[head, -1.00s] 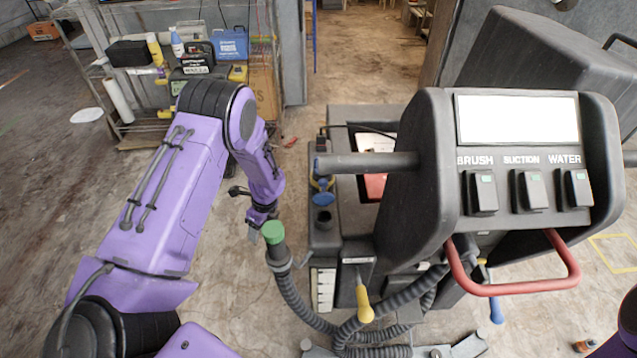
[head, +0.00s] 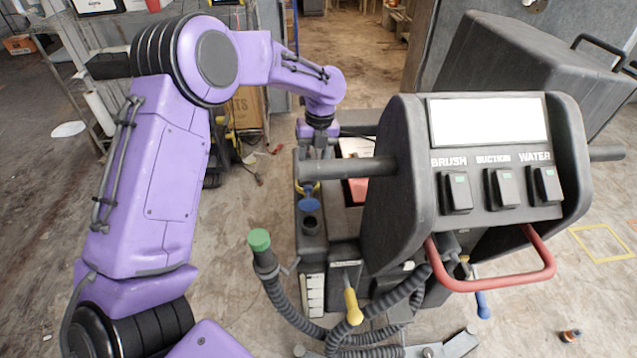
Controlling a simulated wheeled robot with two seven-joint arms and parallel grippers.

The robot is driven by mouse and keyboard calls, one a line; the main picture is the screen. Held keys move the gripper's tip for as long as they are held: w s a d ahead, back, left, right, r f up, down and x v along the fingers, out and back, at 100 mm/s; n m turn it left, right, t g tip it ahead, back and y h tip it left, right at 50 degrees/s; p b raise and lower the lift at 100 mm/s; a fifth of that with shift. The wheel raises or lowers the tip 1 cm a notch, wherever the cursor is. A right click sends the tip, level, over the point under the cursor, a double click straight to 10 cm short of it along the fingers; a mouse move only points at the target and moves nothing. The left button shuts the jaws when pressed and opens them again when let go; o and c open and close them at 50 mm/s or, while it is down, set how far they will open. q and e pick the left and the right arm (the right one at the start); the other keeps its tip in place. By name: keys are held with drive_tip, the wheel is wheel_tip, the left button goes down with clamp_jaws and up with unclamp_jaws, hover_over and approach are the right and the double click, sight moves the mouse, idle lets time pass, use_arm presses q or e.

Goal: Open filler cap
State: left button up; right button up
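The floor machine has a small blue cap (head: 309,204) on its left side, below the dark handle bar. The cap looks tilted up beside a dark round opening (head: 310,225). A green cap (head: 258,240) sits on the end of a ribbed hose left of the machine. My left gripper (head: 317,150) points down just behind the handle bar, above and beyond the blue cap. The bar partly hides its fingertips, so I cannot tell whether they are open or touch anything. My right gripper is out of view.
The handle bar (head: 345,169) juts left between my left gripper and the blue cap. The control panel (head: 490,150), red handle (head: 490,285) and a yellow-handled lever (head: 353,307) are nearby. Shelving stands at the back left. Bare floor lies left of the hose.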

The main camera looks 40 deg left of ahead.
sight(308, 198)
use_arm(q)
drive_tip(key=f, duration=0.6)
drive_tip(key=s+a+f, duration=0.1)
drive_tip(key=f, duration=0.2)
drive_tip(key=shift+a+f, duration=0.1)
drive_tip(key=shift+f, duration=0.3)
